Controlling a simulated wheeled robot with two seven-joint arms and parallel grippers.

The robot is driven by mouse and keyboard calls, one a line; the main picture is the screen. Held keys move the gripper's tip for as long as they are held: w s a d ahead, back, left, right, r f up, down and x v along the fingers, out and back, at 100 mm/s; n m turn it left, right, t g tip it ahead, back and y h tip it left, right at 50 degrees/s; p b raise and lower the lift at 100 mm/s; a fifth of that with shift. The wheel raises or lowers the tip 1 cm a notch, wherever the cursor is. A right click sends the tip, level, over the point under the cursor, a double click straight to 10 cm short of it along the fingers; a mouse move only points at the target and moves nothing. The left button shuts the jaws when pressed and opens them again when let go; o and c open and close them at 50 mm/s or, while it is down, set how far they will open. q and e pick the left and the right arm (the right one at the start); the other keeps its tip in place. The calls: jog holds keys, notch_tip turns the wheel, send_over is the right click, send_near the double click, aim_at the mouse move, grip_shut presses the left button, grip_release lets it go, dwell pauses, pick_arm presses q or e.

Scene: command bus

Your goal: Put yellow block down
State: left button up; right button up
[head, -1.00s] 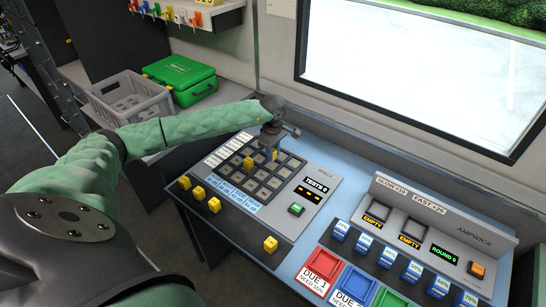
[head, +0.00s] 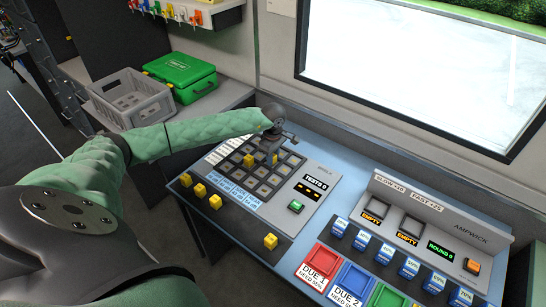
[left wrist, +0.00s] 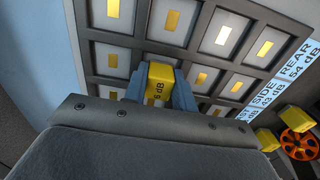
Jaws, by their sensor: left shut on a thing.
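The left wrist view also shows this gripper (left wrist: 158,90), with a blue-grey finger on each side of the block. The block is over the dark-framed grid of square cells (head: 262,188), at its far part. I cannot tell whether the block touches a cell floor. Another yellow block (head: 248,161) sits in the grid, left of the gripper. My right gripper is not in view.
Several yellow blocks stand along the panel's near edge, one of them at its left (head: 200,191) and one apart (head: 270,241). A green button (head: 296,206) is right of the grid. Red (head: 319,264) and blue (head: 354,281) trays and an upright console (head: 440,228) lie farther right.

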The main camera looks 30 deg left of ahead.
pick_arm(q)
jog(key=o, duration=1)
jog(key=shift+r, duration=0.15)
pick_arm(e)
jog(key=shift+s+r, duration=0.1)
pick_arm(q)
jog(key=shift+r, duration=0.3)
notch_tip(320, 180, up, 11)
jog(key=b, duration=0.5)
jog(key=shift+r, duration=0.2)
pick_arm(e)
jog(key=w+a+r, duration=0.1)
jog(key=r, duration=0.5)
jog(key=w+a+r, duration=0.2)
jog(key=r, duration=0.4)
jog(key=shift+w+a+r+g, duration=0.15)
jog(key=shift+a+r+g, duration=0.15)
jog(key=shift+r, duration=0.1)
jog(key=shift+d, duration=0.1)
